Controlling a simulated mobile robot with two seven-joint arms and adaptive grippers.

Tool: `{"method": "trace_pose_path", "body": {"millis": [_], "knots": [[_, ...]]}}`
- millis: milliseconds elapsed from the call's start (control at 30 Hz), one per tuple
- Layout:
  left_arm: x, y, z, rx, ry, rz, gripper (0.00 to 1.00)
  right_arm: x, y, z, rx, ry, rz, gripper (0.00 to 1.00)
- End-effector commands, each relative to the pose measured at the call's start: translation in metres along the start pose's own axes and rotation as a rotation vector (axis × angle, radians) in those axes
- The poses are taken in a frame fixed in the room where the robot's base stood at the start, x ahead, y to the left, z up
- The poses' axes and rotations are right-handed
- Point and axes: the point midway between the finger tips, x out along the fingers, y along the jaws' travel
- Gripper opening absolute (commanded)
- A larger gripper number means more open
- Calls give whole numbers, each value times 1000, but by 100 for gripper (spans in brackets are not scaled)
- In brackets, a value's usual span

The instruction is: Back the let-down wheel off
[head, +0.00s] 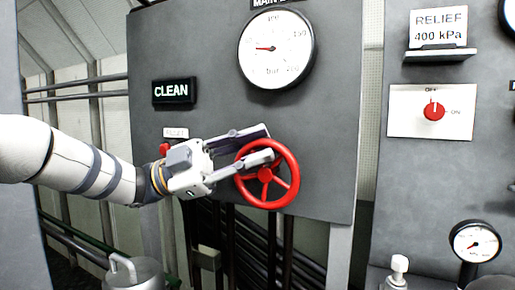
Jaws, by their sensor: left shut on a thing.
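A red handwheel (284,196) with spokes is mounted on the dark grey panel, below a large round gauge (276,49). I cannot read a label on the wheel. My left gripper (265,150) reaches in from the left and is shut on the wheel's upper left rim. One finger lies across the front of the rim, and the gripper hides part of that rim. The gauge has a white face and a red needle pointing left. My right gripper is not in view.
A lit CLEAN sign (173,92) is on the panel's left, above a small label and a red knob (164,149) close to my left wrist. To the right are a red rotary switch (434,111), a RELIEF 400 kPa card (438,27) and a smaller gauge (475,242).

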Motion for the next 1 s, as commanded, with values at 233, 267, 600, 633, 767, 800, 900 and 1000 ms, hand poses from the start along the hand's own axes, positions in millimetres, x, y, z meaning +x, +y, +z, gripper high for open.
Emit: {"method": "trace_pose_path", "body": {"millis": [233,267,600,633,767,800,900,1000], "knots": [[-4,10,10,-39,15,-21,0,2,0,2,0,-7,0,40],[-4,10,10,-40,16,-22,0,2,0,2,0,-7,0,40],[-4,10,11,-41,16,-25,0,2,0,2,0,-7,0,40],[-4,10,11,-42,16,-25,0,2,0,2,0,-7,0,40],[-4,9,11,-40,16,-27,48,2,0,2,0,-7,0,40],[-4,8,10,-38,17,-27,48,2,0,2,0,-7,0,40],[-3,7,8,-33,19,-29,48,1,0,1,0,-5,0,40],[-3,5,6,-29,21,-29,48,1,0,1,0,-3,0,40]]}}
